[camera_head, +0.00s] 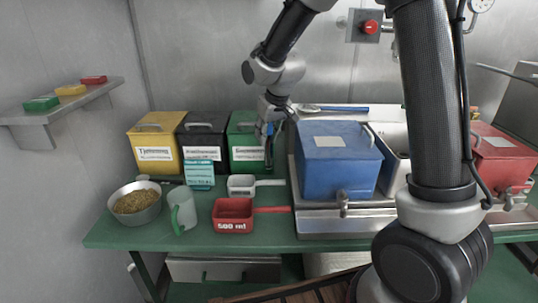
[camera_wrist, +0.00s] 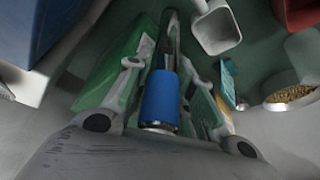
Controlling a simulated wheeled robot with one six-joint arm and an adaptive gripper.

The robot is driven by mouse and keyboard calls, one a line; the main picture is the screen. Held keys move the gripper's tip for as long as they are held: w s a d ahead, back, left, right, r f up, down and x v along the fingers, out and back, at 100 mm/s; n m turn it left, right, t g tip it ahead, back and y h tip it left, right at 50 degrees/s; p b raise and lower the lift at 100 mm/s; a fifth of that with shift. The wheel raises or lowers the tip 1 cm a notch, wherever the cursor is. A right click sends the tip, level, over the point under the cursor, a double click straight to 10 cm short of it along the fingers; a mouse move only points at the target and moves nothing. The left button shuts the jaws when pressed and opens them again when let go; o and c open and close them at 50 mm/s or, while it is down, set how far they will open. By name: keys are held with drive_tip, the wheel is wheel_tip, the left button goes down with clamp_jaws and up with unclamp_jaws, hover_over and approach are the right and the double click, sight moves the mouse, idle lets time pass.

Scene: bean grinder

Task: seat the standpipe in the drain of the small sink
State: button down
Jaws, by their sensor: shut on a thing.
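My gripper (camera_head: 268,122) is above the back of the green table, in front of the green bin. It is shut on the standpipe, a metal tube with a blue sleeve (camera_head: 270,128). In the wrist view the standpipe (camera_wrist: 161,98) lies between the two fingers (camera_wrist: 164,85), its dark tube pointing away from the palm. The small sink (camera_head: 398,172) is at the right, a steel basin partly hidden behind the blue box and my arm. Its drain is not visible.
The blue box (camera_head: 338,165) stands on the steel sink unit between my gripper and the basin. Yellow (camera_head: 155,135), black (camera_head: 202,127) and green bins (camera_head: 243,128) line the wall. A white scoop (camera_head: 241,186), red scoop (camera_head: 233,208), mug (camera_head: 181,208) and bean bowl (camera_head: 136,208) occupy the table.

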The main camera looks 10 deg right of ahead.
sight(266, 154)
wheel_tip(266, 154, down, 8)
drive_tip(key=shift+r, duration=0.25)
drive_tip(key=shift+f, duration=0.15)
drive_tip(key=c, duration=1.2)
unclamp_jaws()
drive_tip(key=shift+c, duration=0.2)
